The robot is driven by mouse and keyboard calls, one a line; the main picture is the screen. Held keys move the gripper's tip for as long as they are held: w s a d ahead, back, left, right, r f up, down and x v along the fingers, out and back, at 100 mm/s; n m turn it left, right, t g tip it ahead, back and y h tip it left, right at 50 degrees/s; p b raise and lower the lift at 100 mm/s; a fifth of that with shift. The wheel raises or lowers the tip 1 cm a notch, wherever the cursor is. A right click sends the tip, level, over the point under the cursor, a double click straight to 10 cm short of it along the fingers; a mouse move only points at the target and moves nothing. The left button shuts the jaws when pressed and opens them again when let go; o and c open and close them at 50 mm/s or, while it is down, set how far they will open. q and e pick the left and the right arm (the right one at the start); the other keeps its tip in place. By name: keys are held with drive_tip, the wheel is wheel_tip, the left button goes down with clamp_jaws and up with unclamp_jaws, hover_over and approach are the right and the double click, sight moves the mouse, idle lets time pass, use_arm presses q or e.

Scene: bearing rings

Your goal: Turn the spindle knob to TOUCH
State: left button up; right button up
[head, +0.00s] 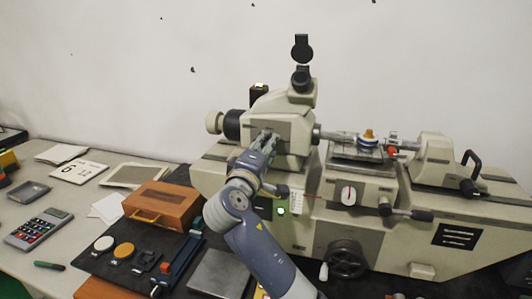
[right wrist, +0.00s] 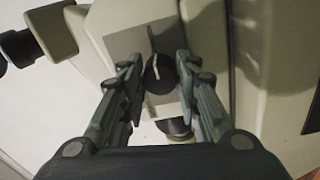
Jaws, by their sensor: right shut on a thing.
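The spindle knob (right wrist: 160,75) is a dark round knob with a light pointer bar, on a grey plate (right wrist: 128,42) on the cream machine's housing. In the right wrist view it sits between the fingers of my right gripper (right wrist: 160,78), which is shut on it. In the head view the right gripper (head: 266,142) reaches up to the front of the headstock (head: 292,133) and hides the knob. No lettering is legible on the plate, so I cannot tell which mark the pointer faces. My left gripper is not in view.
On the machine's front are a white dial (head: 348,194), a small green light (head: 281,211) and a black handwheel (head: 345,259). An eyepiece (head: 302,78) rises above. A wooden box (head: 165,204) and a calculator (head: 39,228) lie on the table at left.

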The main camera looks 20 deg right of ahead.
drive_tip(key=shift+f, duration=0.2)
drive_tip(key=o, duration=1.1)
drive_tip(key=shift+c, duration=0.2)
drive_tip(key=shift+r, duration=0.1)
drive_tip(key=v, duration=1.2)
